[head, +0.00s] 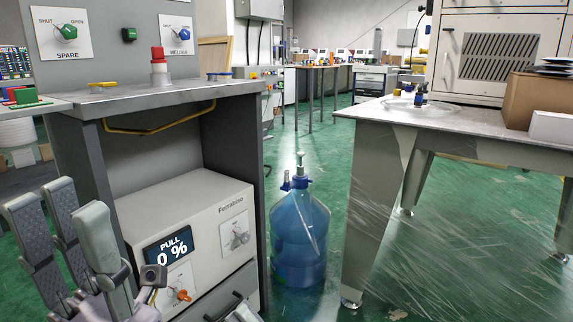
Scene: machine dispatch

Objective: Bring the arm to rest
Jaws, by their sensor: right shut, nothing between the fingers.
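My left gripper (68,222) is at the lower left, its grey fingers pointing up and spread apart with nothing visible between them. It is in front of the grey machine cabinet (258,180) and hides part of its left side. Only a small pale tip of what looks like my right gripper (243,313) shows at the bottom edge, below the cabinet's drawer handle. It is shut and holds nothing. Most of it is out of the picture.
The cabinet holds a white Ferrabiso unit (185,215) reading "PULL 0 %" and a yellow bar handle (160,125). A blue water bottle (299,235) stands on the floor beside it. A metal table (465,142) is at right.

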